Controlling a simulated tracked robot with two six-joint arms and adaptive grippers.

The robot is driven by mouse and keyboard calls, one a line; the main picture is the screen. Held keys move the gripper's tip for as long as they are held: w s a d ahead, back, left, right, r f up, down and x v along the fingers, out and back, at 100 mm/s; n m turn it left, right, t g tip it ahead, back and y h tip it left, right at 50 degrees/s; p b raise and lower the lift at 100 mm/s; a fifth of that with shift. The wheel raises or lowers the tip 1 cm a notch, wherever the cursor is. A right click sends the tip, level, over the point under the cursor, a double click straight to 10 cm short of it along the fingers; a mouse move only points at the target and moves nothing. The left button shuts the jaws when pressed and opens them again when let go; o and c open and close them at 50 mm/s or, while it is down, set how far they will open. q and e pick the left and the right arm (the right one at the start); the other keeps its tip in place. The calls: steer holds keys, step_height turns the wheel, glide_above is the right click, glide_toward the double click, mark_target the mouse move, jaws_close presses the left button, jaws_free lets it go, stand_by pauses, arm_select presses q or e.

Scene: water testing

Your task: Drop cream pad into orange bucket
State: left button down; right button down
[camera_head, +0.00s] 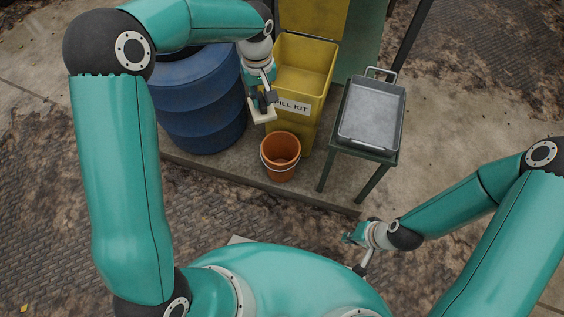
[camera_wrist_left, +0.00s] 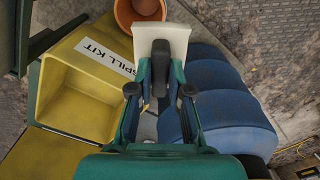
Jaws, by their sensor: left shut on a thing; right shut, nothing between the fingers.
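The cream pad (camera_head: 263,116) is gripped in my left gripper (camera_head: 262,102), which is shut on it. The pad hangs in front of the yellow bin, above and slightly left of the orange bucket in the head view. In the left wrist view the pad (camera_wrist_left: 161,34) sticks out past the fingertips (camera_wrist_left: 160,75) and hides part of the orange bucket (camera_wrist_left: 138,12). The orange bucket (camera_head: 281,153) stands upright on the concrete slab, and its visible inside looks empty. My right gripper (camera_head: 355,236) is shut and empty at the lower right, away from the bucket.
A yellow spill kit bin (camera_head: 307,62) stands open behind the bucket; its label shows in the left wrist view. A blue barrel (camera_head: 203,100) is to the left. A metal tray (camera_head: 372,112) sits on a green stand (camera_head: 363,150) to the right. The slab's front is clear.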

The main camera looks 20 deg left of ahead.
arm_select(q)
steer(key=w+d+f+n+b, duration=0.1)
steer(key=f+n+b, duration=0.3)
steer(key=f+n, duration=0.3)
steer(key=w+d+f+n+b, duration=0.1)
steer(key=f+n+b, duration=0.3)
steer(key=f, duration=1)
steer(key=shift+w+d+n+b, duration=0.15)
steer(key=shift+w+n+b, duration=0.4)
steer(key=shift+n, duration=1.25)
steer(key=shift+w, duration=0.2)
steer(key=c, duration=1)
jaws_free()
steer(key=shift+r, duration=0.1)
step_height(320, 180, up, 12)
steer(key=shift+f, duration=0.1)
